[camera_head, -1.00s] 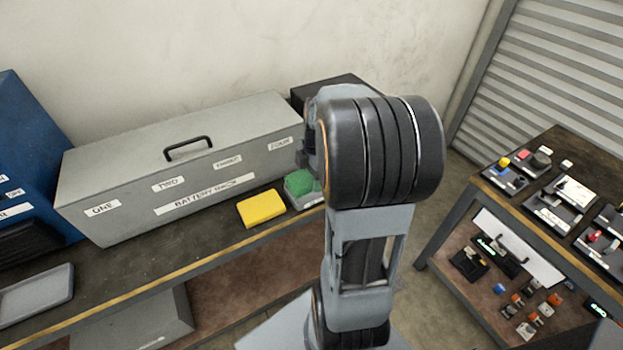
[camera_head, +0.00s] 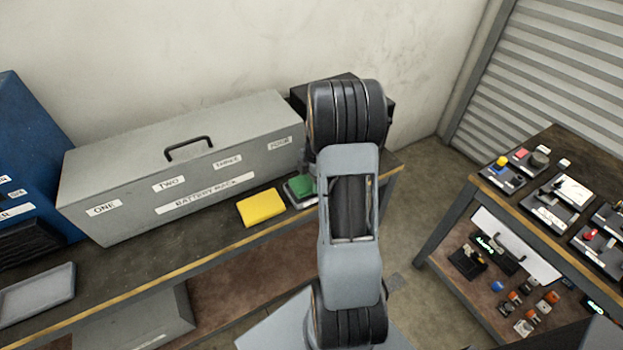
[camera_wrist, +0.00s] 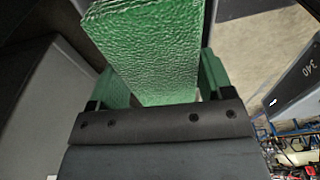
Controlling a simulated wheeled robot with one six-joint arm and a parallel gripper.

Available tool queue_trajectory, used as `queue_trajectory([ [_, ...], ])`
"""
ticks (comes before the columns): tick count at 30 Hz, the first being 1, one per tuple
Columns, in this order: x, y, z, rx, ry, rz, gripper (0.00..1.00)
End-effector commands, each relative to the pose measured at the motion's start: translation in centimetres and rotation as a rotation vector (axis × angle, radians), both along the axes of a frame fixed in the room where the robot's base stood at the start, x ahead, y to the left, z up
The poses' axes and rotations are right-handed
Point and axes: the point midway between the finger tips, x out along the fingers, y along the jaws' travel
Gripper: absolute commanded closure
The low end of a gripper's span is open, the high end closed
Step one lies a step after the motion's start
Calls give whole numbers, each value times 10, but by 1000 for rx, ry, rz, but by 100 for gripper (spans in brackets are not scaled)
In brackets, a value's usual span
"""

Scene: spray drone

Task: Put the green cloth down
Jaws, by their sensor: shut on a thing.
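The green cloth (camera_head: 302,187) is a thick folded pad at the right part of the long bench, just right of the yellow pad. My arm hides its right side in the head view. In the wrist view the cloth (camera_wrist: 150,45) fills the top middle, rising from between the jaws. My gripper (camera_wrist: 158,98) is shut on it. Green also shows at both sides of the jaws. The head view mostly hides my gripper behind the arm. A pale-rimmed grey thing shows under the cloth; I cannot tell whether the cloth touches it.
A yellow pad (camera_head: 262,207) lies on the bench (camera_head: 150,255). A grey battery rack (camera_head: 180,170) stands behind it, with a black box (camera_head: 325,90) at its right. A grey tray (camera_head: 37,294) is at far left. A second table (camera_head: 455,225) at right holds several devices.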

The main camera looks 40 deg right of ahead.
Motion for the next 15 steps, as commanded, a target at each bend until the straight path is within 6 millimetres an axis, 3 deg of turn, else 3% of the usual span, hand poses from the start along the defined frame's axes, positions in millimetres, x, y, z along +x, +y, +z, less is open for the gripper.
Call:
queue_trajectory([
  [15,0,0,-10,0,0,0,53],
])
